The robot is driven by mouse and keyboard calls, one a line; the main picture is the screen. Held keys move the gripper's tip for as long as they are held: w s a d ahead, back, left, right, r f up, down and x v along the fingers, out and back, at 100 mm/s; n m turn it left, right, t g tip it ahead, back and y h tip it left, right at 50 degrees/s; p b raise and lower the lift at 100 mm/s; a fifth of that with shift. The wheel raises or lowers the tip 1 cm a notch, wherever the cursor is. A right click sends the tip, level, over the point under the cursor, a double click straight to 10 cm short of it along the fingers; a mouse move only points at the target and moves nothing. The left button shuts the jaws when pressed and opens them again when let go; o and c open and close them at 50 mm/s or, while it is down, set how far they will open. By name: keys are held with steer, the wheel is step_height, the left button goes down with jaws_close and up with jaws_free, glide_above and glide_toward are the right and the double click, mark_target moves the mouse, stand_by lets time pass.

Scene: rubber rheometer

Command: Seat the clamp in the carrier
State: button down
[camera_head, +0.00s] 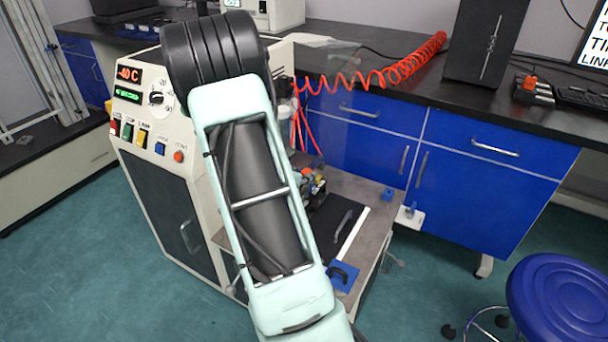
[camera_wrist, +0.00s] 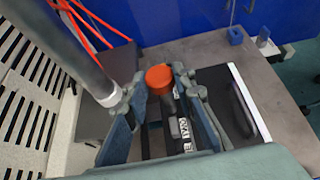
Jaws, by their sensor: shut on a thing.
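My gripper (camera_wrist: 160,82) is in the wrist view, its two grey-blue fingers close on either side of a dark piece with a round orange top (camera_wrist: 158,77). I take this piece to be the clamp; its lower part is partly hidden between the fingers. Dark parts with white lettering (camera_wrist: 184,128) show below it by the right finger. I cannot pick out the carrier with certainty; fingers and arm cover that area.
A grey column with a white end (camera_wrist: 106,96) stands close to the left finger. A black panel with a handle (camera_wrist: 215,88) and white edge strip (camera_wrist: 250,102) lies to the right on the grey bench (camera_wrist: 290,125). A blue stool (camera_head: 560,295) stands right.

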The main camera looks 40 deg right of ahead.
steer(key=shift+f, duration=0.1)
steer(key=c, duration=1.5)
jaws_free()
steer(key=shift+c, duration=0.2)
steer(key=shift+f, duration=0.1)
steer(key=v, duration=1.2)
steer(key=shift+r, duration=0.2)
